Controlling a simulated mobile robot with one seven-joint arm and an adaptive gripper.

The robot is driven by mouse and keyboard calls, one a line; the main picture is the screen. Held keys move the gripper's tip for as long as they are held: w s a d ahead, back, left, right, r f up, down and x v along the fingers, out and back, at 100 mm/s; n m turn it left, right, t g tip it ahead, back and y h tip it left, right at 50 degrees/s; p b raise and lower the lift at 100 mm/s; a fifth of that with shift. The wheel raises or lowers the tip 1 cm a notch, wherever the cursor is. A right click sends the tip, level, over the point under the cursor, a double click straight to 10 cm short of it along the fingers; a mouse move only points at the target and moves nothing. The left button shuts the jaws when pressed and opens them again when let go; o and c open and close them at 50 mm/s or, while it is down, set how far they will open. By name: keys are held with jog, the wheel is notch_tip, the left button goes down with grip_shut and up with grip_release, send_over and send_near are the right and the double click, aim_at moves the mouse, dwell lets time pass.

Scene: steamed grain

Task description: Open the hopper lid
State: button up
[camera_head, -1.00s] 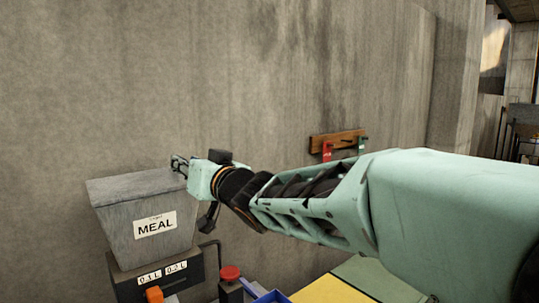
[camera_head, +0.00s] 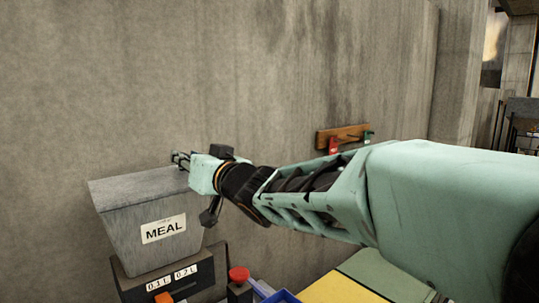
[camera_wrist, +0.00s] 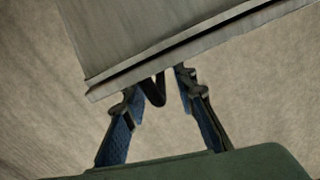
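The grey hopper (camera_head: 150,238), labelled MEAL, stands at the left in the head view. Its flat lid (camera_head: 135,188) looks shut. My gripper (camera_head: 178,157) is at the lid's back right corner, close to the wall side. In the wrist view, the hopper's grey surface (camera_wrist: 150,35) fills the top, with a dark seam along its edge. My gripper's two fingers (camera_wrist: 158,95) are apart, near that edge. A dark V-shaped piece (camera_wrist: 154,90) shows between them; I cannot tell what it belongs to. I cannot tell whether the fingers touch the lid.
A concrete wall (camera_head: 220,70) rises close behind the hopper. Below the hopper is a dark box (camera_head: 205,272) with volume labels and an orange button (camera_head: 164,298). A red button (camera_head: 239,274) stands to its right. A wooden rack (camera_head: 343,134) hangs on the wall.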

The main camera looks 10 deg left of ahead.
jog(key=shift+d, duration=0.1)
jog(key=shift+c, duration=0.3)
grip_shut()
jog(key=shift+r, duration=0.15)
